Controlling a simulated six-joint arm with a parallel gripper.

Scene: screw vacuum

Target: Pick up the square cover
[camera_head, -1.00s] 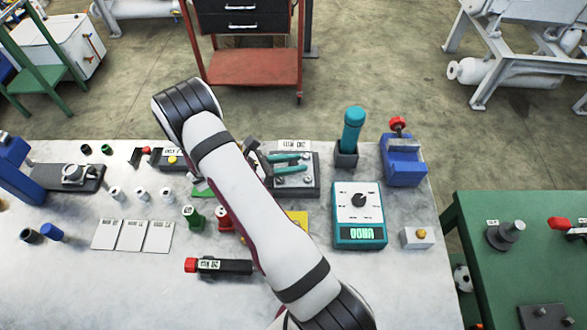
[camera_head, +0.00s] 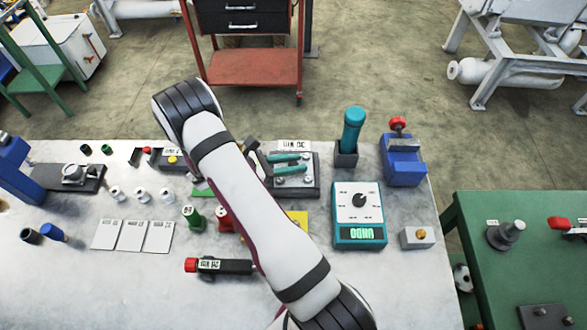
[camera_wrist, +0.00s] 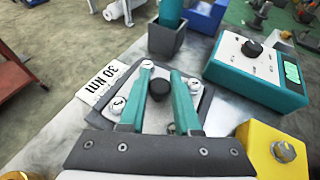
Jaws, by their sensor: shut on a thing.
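The square cover (camera_head: 311,170) is a grey plate with a screw at each visible corner and a dark round knob in its middle. It lies on the bench and also shows in the wrist view (camera_wrist: 158,113). My gripper (camera_head: 289,163) has two teal fingers low over the cover. In the wrist view my gripper (camera_wrist: 163,80) has its fingers on either side of the knob (camera_wrist: 159,89) and is shut on it. No clear gap shows under the cover. Its near edge is hidden by the gripper body.
A white label (camera_wrist: 103,85) reading 30 NM stands by the cover. A teal meter (camera_head: 359,233), a teal tool in a dark holder (camera_head: 346,160) and a blue device (camera_head: 403,172) stand to the right. A yellow block (camera_wrist: 273,152) is close by in the wrist view.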

